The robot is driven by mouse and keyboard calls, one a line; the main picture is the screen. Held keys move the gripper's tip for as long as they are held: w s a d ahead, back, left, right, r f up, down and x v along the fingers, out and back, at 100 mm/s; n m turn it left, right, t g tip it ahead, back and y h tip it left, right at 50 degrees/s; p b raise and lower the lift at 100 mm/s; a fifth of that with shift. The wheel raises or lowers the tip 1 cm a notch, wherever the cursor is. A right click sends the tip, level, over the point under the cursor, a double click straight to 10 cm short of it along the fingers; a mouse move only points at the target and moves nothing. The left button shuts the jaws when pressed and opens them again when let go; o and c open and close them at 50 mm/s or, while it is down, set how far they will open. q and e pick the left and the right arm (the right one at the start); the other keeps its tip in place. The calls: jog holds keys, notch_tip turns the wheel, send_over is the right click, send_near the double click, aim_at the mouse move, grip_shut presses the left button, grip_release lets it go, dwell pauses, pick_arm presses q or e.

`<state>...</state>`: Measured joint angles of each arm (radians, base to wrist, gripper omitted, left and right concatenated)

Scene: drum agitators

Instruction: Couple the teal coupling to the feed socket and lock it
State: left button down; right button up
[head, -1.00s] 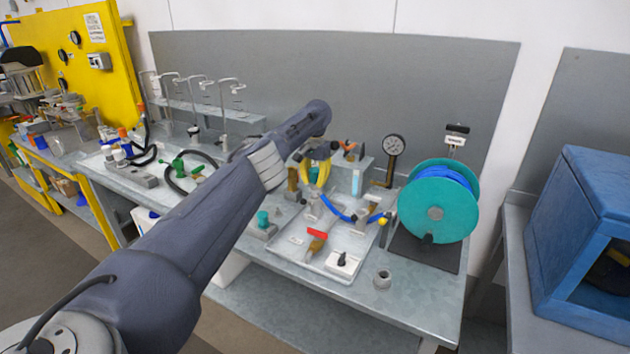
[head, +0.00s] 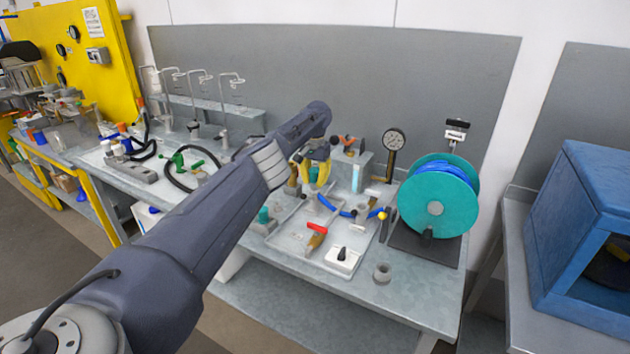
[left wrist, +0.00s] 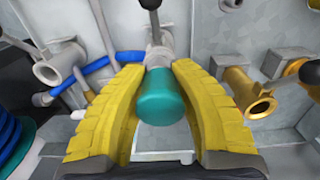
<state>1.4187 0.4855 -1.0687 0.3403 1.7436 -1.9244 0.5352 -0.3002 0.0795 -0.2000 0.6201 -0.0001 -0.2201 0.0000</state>
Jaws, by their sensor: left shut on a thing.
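The teal coupling (left wrist: 163,97) lies between the yellow fingers of my left gripper (left wrist: 158,68) in the left wrist view. The gripper is shut on it near its grey collar, and its teal end faces the camera. A black lever stands up behind it. In the head view my left gripper (head: 321,176) is over the back of the tray, with the coupling hidden. A grey socket (left wrist: 60,64) with a black lever is at left in the wrist view, and a brass socket (left wrist: 248,94) is at right. I cannot tell which is the feed socket. My right gripper is not in view.
A blue hose (head: 334,206) crosses the tray (head: 285,240). A red-handled valve (head: 317,229) and a white block with a black knob (head: 343,258) are at its front. A teal reel (head: 437,195) stands at right. A grey ring (head: 383,272) sits on clear bench.

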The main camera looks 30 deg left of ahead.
pick_arm(q)
jog(key=shift+f, duration=0.35)
dwell(0.6)
jog(key=c, duration=0.9)
grip_release()
jog(key=shift+r, duration=5.05)
